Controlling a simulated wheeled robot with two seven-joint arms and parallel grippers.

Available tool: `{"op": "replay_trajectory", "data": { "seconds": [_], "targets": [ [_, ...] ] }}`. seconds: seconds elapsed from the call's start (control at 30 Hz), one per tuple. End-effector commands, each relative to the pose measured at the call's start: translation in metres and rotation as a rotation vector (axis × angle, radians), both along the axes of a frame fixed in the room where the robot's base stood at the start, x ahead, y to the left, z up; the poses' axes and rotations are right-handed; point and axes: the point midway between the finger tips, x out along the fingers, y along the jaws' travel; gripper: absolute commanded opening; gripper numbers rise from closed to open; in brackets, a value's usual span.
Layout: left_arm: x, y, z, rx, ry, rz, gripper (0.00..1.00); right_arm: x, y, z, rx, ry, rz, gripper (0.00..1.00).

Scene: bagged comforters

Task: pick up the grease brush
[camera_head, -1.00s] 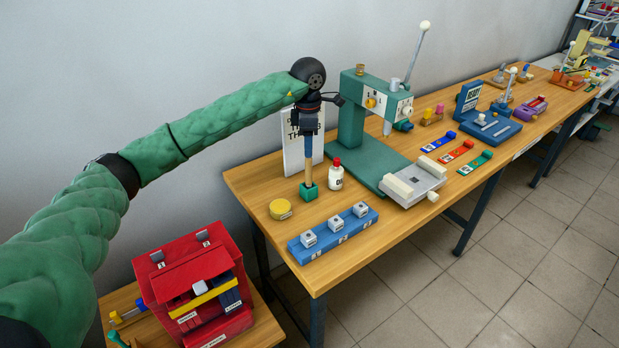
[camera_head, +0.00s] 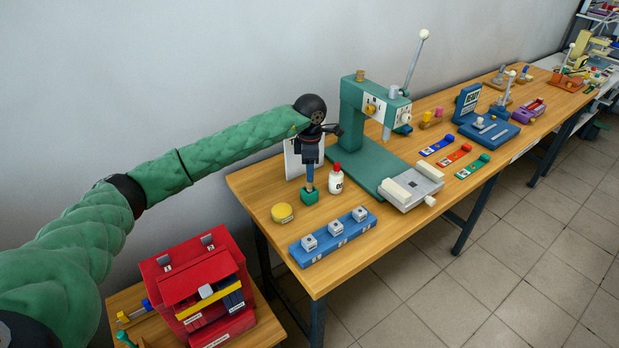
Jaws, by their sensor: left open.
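The grease brush (camera_head: 309,178) appears to be the thin upright piece standing in a small green block (camera_head: 309,195) at the table's back left. Its lower part looks blue; its upper part is hidden by my left gripper (camera_head: 310,162). My left gripper points straight down over the brush, with its dark fingers low around or just beside the handle. It is open; whether the fingers touch the brush cannot be told. My right gripper is not in view.
A white bottle with a red cap (camera_head: 336,179) stands close right of the block. A yellow tin (camera_head: 282,213) and a blue rack (camera_head: 333,238) lie in front. A white card (camera_head: 294,160) stands behind. A green press (camera_head: 362,140) stands to the right.

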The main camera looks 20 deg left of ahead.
Motion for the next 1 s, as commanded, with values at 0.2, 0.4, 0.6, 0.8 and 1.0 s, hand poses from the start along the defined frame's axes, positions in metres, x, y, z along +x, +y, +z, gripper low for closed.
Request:
{"op": "replay_trajectory", "data": {
  "seconds": [0.2,0.4,0.6,0.8,1.0],
  "targets": [
    [0.0002,0.0003,-0.0064,0.000,-0.001,0.000,0.45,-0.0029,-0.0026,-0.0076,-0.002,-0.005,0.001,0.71],
    [0.0002,0.0003,-0.0066,0.000,-0.001,0.000,0.41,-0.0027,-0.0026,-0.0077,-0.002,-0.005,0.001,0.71],
    [0.0002,0.0004,-0.0063,0.000,-0.001,0.000,0.02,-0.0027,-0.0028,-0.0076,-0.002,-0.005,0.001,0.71],
    [0.0002,0.0004,-0.0062,0.000,-0.001,0.000,0.00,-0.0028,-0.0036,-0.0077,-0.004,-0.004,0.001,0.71],
    [0.0005,0.0004,0.0011,0.000,-0.002,0.000,0.00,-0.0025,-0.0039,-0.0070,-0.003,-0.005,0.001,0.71]
  ]
}}
